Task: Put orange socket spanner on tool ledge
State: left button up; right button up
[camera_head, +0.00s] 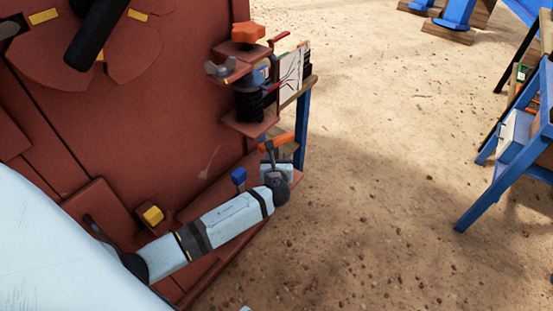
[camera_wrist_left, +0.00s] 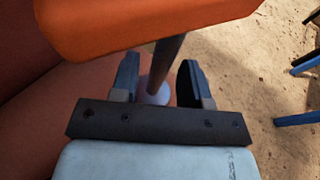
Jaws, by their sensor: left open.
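The orange socket spanner shows its orange handle (camera_head: 276,141) just above my left gripper (camera_head: 271,158) in the head view. In the left wrist view, the spanner's big orange handle (camera_wrist_left: 140,27) crosses the top and its grey shaft (camera_wrist_left: 166,60) runs down between the two dark fingers of the gripper (camera_wrist_left: 158,80). The fingers are open, with gaps beside the shaft. A pale round end shows at the shaft's base. A red-brown ledge (camera_head: 225,188) runs along the machine's foot beside the gripper; I cannot tell if it is the tool ledge. My right gripper is not in view.
Small red shelves on the machine's side carry an orange star knob (camera_head: 248,32), a grey wing nut (camera_head: 220,70) and a black spring-like part (camera_head: 248,104). A blue peg (camera_head: 238,176) and yellow block (camera_head: 152,215) sit near my left arm.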

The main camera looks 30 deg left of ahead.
pick_arm(q)
jog(key=p+v, duration=0.2)
jog(key=v, duration=0.9)
jog(key=shift+s+p, duration=0.3)
jog(key=shift+d+r, duration=0.1)
jog(key=shift+d, duration=0.05)
